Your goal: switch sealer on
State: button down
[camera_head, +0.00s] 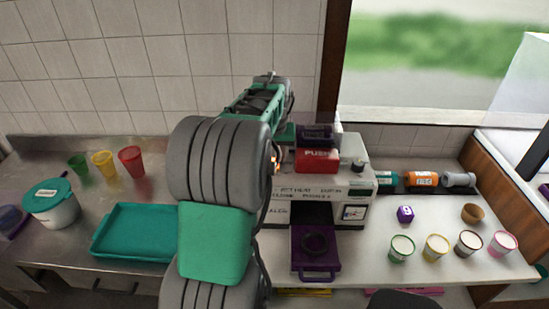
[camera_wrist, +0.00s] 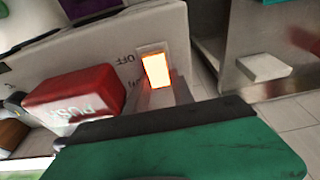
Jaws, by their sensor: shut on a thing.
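The sealer (camera_head: 320,189) is a pale boxy machine with a red PUSH block (camera_head: 317,160) on top and a purple tray (camera_head: 316,262) at its front. The wrist view shows the red block (camera_wrist: 72,95) at left and the sealer's side panel (camera_wrist: 100,50). The switch (camera_wrist: 156,70) on that panel glows bright orange, with OFF printed beside it. My gripper (camera_wrist: 167,97) is at the switch's lower edge, its grey tip appearing to touch it. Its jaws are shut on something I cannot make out. In the head view my arm hides the gripper.
A teal tray (camera_head: 109,233) and a lidded tub (camera_head: 50,202) lie left of my arm.

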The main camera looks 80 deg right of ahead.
aim_at(275, 161)
jog(key=shift+d+y, duration=0.15)
jog(key=shift+y, duration=0.55)
jog(key=c, duration=1.1)
grip_release()
jog(key=r, duration=0.2)
jog(key=r+b, duration=0.1)
jog(key=r, duration=0.4)
jog(key=shift+s+a+r+b, duration=0.1)
jog(key=shift+a+r+b, duration=0.2)
jog(key=shift+a+r, duration=0.05)
